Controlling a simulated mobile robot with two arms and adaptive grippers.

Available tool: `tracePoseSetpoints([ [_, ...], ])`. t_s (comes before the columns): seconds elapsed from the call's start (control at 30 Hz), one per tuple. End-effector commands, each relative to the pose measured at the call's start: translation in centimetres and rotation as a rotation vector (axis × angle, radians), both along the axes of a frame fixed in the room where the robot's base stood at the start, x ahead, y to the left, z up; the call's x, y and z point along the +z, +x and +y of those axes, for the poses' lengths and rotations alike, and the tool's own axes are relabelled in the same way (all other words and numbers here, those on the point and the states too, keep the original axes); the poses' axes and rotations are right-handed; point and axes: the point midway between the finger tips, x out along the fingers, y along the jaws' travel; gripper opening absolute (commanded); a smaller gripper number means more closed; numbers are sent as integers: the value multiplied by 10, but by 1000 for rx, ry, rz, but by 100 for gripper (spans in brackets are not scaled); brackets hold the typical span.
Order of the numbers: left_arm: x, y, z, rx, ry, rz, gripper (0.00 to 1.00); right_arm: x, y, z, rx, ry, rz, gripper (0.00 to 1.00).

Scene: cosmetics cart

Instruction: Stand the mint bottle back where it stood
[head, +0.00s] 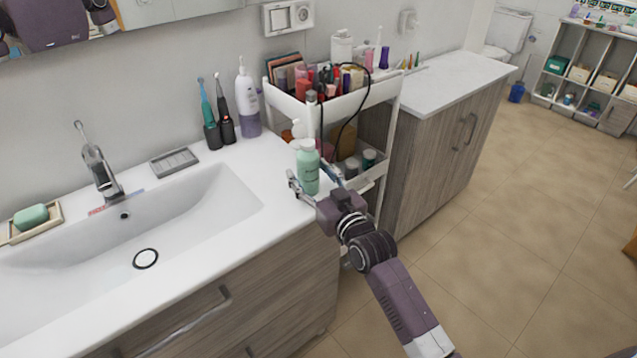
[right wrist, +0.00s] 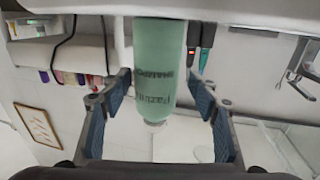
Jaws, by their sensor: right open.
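My right gripper (head: 313,181) is open, with one finger on each side of the bottle. The right wrist view looks upside down: the mint bottle (right wrist: 160,65) shows between the two blue-padded fingers of my right gripper (right wrist: 158,88), with gaps on both sides. Its base meets the white counter at the top of that view. My left gripper is not in view.
A white cart (head: 345,105) full of cosmetics stands just right of the counter. Two electric toothbrushes (head: 227,130) and a white-purple bottle (head: 249,118) stand along the wall. A grey soap dish (head: 174,161) lies behind the basin (head: 190,215). Counter between bottle and wall is mostly clear.

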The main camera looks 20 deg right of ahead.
Motion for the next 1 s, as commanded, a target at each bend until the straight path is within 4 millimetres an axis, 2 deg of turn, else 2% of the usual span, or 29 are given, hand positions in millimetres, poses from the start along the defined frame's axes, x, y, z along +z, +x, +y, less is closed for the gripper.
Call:
tracePoseSetpoints([
  [0.17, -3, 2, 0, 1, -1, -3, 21, -3, -25, -4, 0, 0, 3, 56],
  [0.4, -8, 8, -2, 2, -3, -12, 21, -4, -74, -12, 0, -2, 4, 56],
  [0.6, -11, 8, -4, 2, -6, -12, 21, -3, -102, -17, -1, -2, 4, 56],
  [0.8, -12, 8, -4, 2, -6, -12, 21, -1, -115, -18, 0, -1, 2, 56],
  [1.0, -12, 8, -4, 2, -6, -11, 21, -1, -116, -18, 0, -1, 2, 56],
])
